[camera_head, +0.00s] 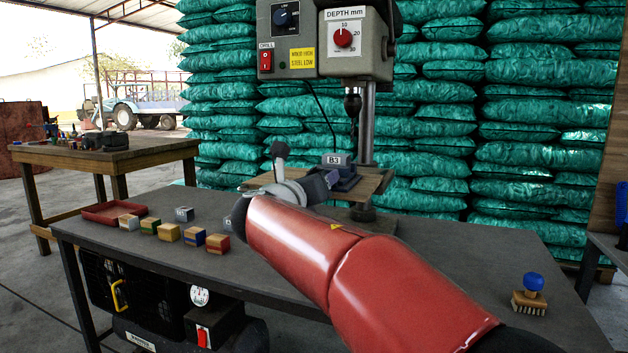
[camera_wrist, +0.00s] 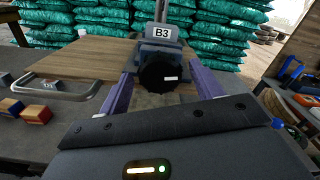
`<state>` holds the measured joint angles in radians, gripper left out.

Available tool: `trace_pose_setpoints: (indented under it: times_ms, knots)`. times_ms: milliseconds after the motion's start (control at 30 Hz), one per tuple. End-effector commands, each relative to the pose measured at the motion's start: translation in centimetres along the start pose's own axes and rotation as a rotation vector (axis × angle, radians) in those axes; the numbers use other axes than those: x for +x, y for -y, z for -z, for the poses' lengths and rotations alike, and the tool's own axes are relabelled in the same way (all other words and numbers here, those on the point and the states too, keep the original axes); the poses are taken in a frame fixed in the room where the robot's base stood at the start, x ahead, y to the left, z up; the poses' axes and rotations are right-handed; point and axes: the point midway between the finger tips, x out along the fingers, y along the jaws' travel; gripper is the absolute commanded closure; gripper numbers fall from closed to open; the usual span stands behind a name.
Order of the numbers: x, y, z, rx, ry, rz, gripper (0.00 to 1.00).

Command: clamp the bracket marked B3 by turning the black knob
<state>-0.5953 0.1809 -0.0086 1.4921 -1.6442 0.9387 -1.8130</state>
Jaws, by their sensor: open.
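The black knob (camera_wrist: 164,75) with a white mark is on the near side of the bracket in the wrist view. My gripper (camera_wrist: 160,88) is open, with one purple finger on each side of the knob. I cannot tell whether the fingers touch it. In the head view my red arm hides most of the gripper and the knob.
The drill press (camera_head: 328,45) stands above the bracket, its chuck (camera_head: 353,104) over it. Several small blocks (camera_head: 168,232) and a red tray (camera_head: 114,212) are on the left of the workbench. A blue-knobbed brush (camera_head: 530,296) lies right.

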Motion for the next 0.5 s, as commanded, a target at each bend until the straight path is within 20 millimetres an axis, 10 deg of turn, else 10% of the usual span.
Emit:
trace_pose_setpoints:
  times_ms: [500]
  knots:
    - [-0.01, 0.02, -0.05, -0.581, 0.000, 0.001, 0.35]
